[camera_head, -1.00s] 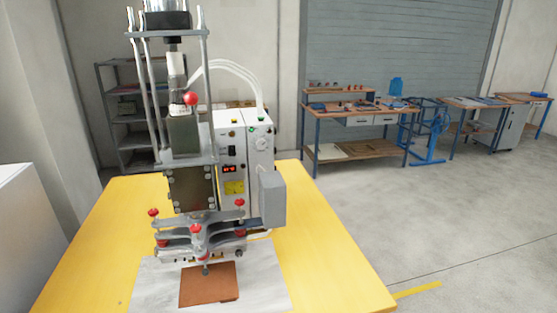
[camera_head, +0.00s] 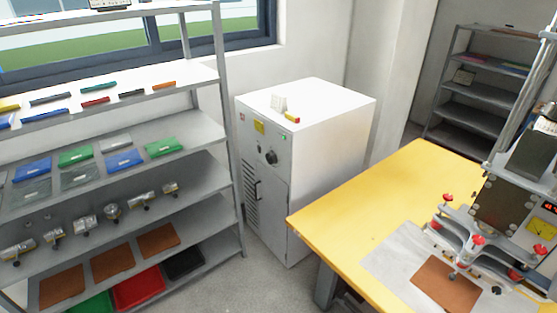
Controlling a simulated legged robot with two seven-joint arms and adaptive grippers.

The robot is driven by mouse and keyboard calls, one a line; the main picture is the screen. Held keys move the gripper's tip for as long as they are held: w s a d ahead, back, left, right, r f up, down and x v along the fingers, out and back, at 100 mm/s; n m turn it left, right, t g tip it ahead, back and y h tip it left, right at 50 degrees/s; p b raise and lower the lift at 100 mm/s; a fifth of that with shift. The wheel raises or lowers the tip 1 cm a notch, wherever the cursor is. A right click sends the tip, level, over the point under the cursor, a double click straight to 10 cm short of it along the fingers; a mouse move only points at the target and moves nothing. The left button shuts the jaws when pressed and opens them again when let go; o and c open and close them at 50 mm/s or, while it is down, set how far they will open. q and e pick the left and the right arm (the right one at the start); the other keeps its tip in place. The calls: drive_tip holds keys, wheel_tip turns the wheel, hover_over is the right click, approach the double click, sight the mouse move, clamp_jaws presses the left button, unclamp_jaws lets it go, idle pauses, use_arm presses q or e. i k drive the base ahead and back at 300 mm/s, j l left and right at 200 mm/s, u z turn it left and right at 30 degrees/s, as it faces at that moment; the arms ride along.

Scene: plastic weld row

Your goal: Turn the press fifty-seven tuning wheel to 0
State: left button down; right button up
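A press (camera_head: 500,215) stands on the yellow table at the right edge, partly cut off by the frame. Its red-knobbed clamp sits above a brown plate (camera_head: 446,284) on a pale base sheet. A white cabinet (camera_head: 318,140) stands left of the table, with a black round knob (camera_head: 271,157) on its front panel. I cannot tell whether this knob is the tuning wheel, and no number or mark on it is readable. Neither of my grippers is in view.
A grey shelf rack (camera_head: 232,130) on the left holds coloured blocks, metal parts and brown sheets. The yellow table (camera_head: 385,205) has a clear left part. Bare floor (camera_head: 240,285) lies between rack and table. Another shelf unit (camera_head: 472,95) stands at the back right.

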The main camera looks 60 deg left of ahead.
sight(270, 158)
drive_tip(key=u, duration=2.2)
drive_tip(key=i+j+z, duration=0.1)
drive_tip(key=i+j, duration=1.1)
